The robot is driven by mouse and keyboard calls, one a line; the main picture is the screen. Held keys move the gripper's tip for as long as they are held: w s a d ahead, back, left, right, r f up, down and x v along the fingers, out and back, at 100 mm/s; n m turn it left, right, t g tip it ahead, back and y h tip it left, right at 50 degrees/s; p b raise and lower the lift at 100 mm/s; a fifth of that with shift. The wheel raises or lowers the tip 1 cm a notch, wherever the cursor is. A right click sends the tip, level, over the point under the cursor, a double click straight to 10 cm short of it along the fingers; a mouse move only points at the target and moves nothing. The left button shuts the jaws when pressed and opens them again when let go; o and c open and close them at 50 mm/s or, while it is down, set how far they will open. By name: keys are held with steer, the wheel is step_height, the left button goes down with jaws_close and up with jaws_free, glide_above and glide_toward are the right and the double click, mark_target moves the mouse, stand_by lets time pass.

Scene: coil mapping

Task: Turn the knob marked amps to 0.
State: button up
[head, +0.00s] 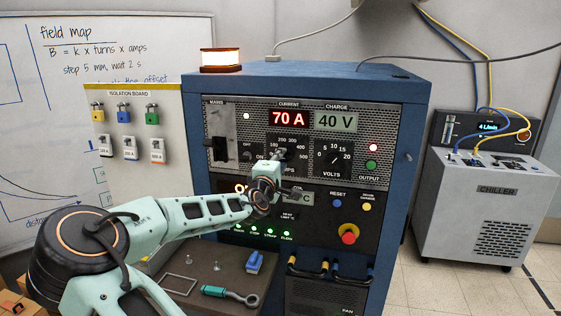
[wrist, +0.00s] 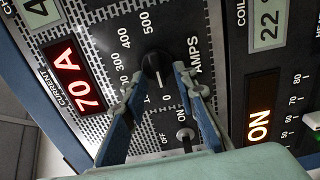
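The amps knob (wrist: 157,68) is black and round with a white pointer line, on the grey perforated panel. Its scale runs from 0 to 500, and the pointer is at the low end, near the 0 mark (wrist: 167,99). The red current display (head: 289,118) reads 70 A; it also shows in the wrist view (wrist: 76,80). My gripper (wrist: 158,74) has its two blue-grey fingers apart, one on each side of the knob. Whether they touch it I cannot tell. In the head view, my gripper (head: 279,160) largely covers the knob.
An OFF/ON toggle (wrist: 185,137) is close below the knob, near my fingers. The volts knob (head: 333,159) is to its right. Lower on the blue cabinet are a blue reset button (head: 337,203) and a red emergency button (head: 349,234). A chiller (head: 480,215) stands at right.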

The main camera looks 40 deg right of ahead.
steer(key=v, duration=1.2)
stand_by(0.6)
